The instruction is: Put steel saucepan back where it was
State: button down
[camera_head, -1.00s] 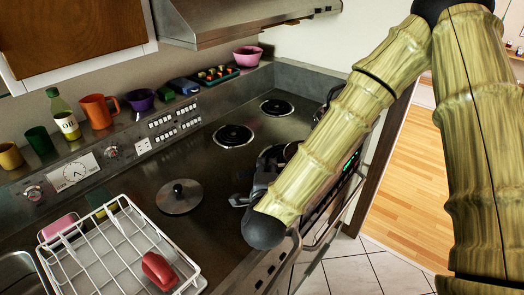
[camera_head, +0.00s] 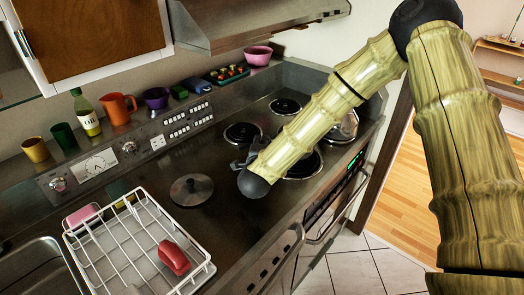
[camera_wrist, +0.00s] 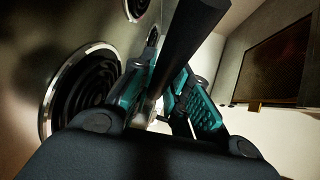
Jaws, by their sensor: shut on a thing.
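My gripper (camera_head: 245,152) is low over the hob, left of the front coil, and partly hidden behind my wrist. In the wrist view its teal fingers (camera_wrist: 160,98) are shut on a long black handle (camera_wrist: 192,35), which I take as the steel saucepan's. A shiny steel, rounded shape (camera_head: 346,126), which looks like the saucepan, shows past my forearm at the hob's right. My arm hides the link between it and the handle, and I cannot tell whether it touches the hob.
Coil burners show at the rear left (camera_head: 242,134), rear right (camera_head: 285,105) and front (camera_head: 304,166). A lid with a black knob (camera_head: 191,188) lies on the counter left of my gripper. A white dish rack (camera_head: 140,245) stands at the front left. The range hood (camera_head: 250,22) hangs above.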

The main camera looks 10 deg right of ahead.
jog(key=shift+s+f+p, duration=0.3)
jog(key=shift+f+p, duration=0.15)
jog(key=shift+f, duration=0.25)
jog(key=shift+w+f, duration=0.15)
jog(key=shift+f, duration=0.7)
jog(key=c, duration=1.4)
grip_release()
jog(key=shift+f, duration=0.1)
jog(key=shift+o, duration=0.2)
jog(key=shift+s+a, duration=0.1)
jog(key=shift+s, duration=0.25)
jog(key=b+v, duration=0.4)
jog(key=v, duration=0.7)
jog(key=shift+s, duration=0.25)
